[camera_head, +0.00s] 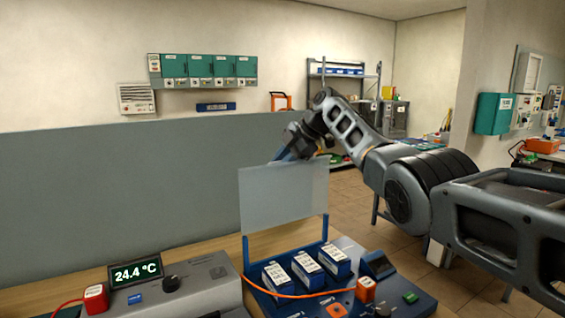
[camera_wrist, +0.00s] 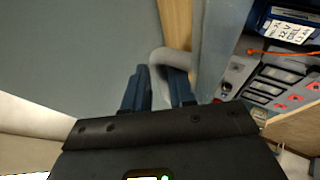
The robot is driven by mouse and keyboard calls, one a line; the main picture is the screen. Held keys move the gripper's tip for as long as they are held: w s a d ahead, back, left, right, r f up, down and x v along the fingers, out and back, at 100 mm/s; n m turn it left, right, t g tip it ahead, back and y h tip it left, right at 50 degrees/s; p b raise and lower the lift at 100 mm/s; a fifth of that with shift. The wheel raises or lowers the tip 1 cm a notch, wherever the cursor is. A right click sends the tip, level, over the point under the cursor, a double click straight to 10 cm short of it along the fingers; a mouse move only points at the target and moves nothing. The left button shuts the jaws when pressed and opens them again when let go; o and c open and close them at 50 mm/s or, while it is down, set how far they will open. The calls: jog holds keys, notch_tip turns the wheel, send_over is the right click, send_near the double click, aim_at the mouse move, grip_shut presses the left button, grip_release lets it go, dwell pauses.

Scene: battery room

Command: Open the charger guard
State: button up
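The charger guard (camera_head: 283,200) is a pale translucent panel. It stands roughly upright above the blue charger (camera_head: 335,297), carried on two blue posts. Several blue-and-white batteries (camera_head: 306,268) sit in the charger below it, uncovered from above. My gripper (camera_head: 286,150) is at the guard's top edge, with its fingertips partly hidden behind the panel. In the wrist view, my gripper's blue fingers (camera_wrist: 160,88) lie on both sides of a grey curved handle (camera_wrist: 172,59) and appear closed on it. The guard (camera_wrist: 223,40) runs beside the handle.
An orange cable (camera_head: 300,295) crosses the charger's front. A grey partition (camera_head: 120,190) stands behind the bench. Open floor lies to the right.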

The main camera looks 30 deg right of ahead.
jog(key=shift+a+f, duration=0.1)
jog(key=shift+f, duration=0.4)
jog(key=v, duration=0.2)
jog(key=b+v, duration=0.1)
jog(key=v, duration=0.4)
jog(key=shift+w+d+r+b, duration=0.1)
jog(key=shift+d+r+b, duration=0.2)
jog(key=shift+r, duration=0.15)
jog(key=shift+s+r, duration=0.3)
jog(key=shift+r, duration=0.1)
jog(key=shift+f, duration=0.1)
